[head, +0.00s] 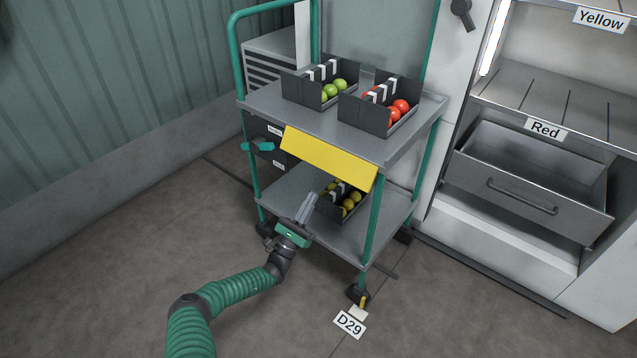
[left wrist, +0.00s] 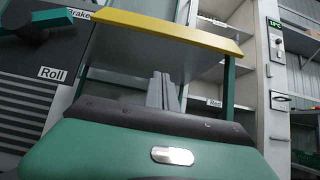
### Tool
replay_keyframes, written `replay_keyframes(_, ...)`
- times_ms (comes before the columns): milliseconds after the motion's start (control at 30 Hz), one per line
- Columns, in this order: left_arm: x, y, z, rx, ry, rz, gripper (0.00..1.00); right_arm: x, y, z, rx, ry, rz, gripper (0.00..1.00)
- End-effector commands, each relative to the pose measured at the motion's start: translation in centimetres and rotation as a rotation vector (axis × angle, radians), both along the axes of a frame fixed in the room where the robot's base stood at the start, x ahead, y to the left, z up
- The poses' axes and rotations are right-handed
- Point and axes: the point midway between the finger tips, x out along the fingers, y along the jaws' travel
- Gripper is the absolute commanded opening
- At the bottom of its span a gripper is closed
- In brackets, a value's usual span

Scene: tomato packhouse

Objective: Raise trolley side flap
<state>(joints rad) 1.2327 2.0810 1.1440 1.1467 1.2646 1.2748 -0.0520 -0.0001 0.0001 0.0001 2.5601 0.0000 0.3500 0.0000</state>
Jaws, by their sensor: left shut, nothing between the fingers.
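The trolley (head: 262,95) is a green-framed cart with two grey shelves. Its yellow side flap (head: 328,160) hangs sloping down from the near edge of the top shelf. In the left wrist view the flap (left wrist: 170,25) shows from below as a yellow edge over a grey underside. My left gripper (head: 309,205) is shut and empty, with its fingers pointing up below the flap and in front of the lower shelf. The fingers also show in the left wrist view (left wrist: 161,91); whether they touch the flap is unclear. My right gripper is not in view.
Dark crates of green tomatoes (head: 309,92) and red tomatoes (head: 365,116) stand on the top shelf. Another crate (head: 335,212) sits on the lower shelf, close to my gripper. A teal handle (head: 257,146) is left of the flap. An open drawer (head: 528,183) is right. Floor at left is clear.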

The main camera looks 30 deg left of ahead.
Motion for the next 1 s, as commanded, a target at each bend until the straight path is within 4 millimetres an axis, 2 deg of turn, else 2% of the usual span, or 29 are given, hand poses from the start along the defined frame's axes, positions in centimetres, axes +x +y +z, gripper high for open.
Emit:
replay_keyframes(167,2.2,-0.4,1.6,0.004,-0.001,-0.007,0.0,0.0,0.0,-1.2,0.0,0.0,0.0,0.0)
replay_keyframes(467,7.3,-0.9,5.8,0.006,-0.002,-0.009,0.0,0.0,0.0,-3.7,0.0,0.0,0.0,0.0)
replay_keyframes(700,4.4,-0.5,7.8,0.004,0.002,-0.007,0.0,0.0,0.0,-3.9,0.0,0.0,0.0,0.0)
replay_keyframes(1000,3.8,-0.6,8.2,0.005,0.003,-0.007,0.0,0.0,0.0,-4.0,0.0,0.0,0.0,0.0)
